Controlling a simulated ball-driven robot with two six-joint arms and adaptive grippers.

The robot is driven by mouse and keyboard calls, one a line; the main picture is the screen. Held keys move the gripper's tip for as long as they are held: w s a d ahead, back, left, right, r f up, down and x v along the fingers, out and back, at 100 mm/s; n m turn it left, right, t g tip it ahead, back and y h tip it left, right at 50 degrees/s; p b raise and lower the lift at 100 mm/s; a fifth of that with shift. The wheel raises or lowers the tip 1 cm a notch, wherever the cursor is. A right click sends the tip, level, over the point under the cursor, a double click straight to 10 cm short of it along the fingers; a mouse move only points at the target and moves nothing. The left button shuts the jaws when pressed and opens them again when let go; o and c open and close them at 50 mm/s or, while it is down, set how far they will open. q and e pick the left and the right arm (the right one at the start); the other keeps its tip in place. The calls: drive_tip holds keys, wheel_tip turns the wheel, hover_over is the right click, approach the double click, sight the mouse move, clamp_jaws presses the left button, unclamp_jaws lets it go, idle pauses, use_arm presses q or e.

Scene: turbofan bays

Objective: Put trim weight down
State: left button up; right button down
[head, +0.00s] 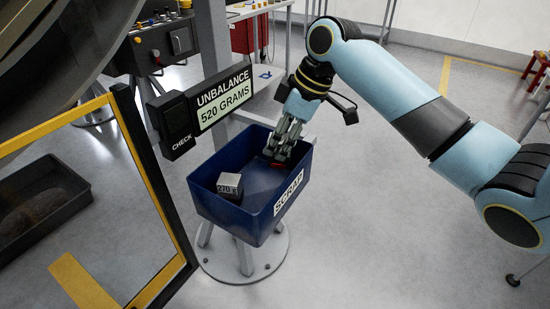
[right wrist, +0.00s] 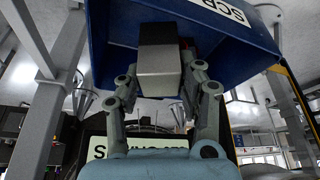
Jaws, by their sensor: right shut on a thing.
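My right gripper (head: 279,152) reaches down into the blue scrap bin (head: 228,218), near its far right side. In the right wrist view, the gripper is shut on a grey metal block with a dark end, the trim weight (right wrist: 159,72). In the head view the fingers mostly hide what they hold; a small red patch (head: 277,165) shows at the fingertips. Whether the held weight touches the bin floor I cannot tell. Another grey block, marked 270 g (head: 229,186), sits in the near left part of the bin. My left gripper is not in view.
A display (head: 224,105) reading "UNBALANCE 520 GRAMS" stands behind the bin's left side. A yellow-edged frame (head: 150,180) stands left of the bin, with a dark tray (head: 70,215) beyond. The bin's middle floor is clear. Open floor lies to the right.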

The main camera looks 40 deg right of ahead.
sight(272, 163)
drive_tip(key=shift+f, duration=0.65)
wheel_tip(272, 163, down, 2)
drive_tip(key=shift+f, duration=0.5)
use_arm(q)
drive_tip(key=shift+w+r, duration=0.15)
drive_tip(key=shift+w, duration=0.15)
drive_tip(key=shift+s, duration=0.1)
use_arm(e)
drive_tip(key=shift+f, duration=0.55)
drive_tip(key=c, duration=0.8)
unclamp_jaws()
drive_tip(key=shift+s, duration=0.1)
drive_tip(key=shift+c, duration=0.2)
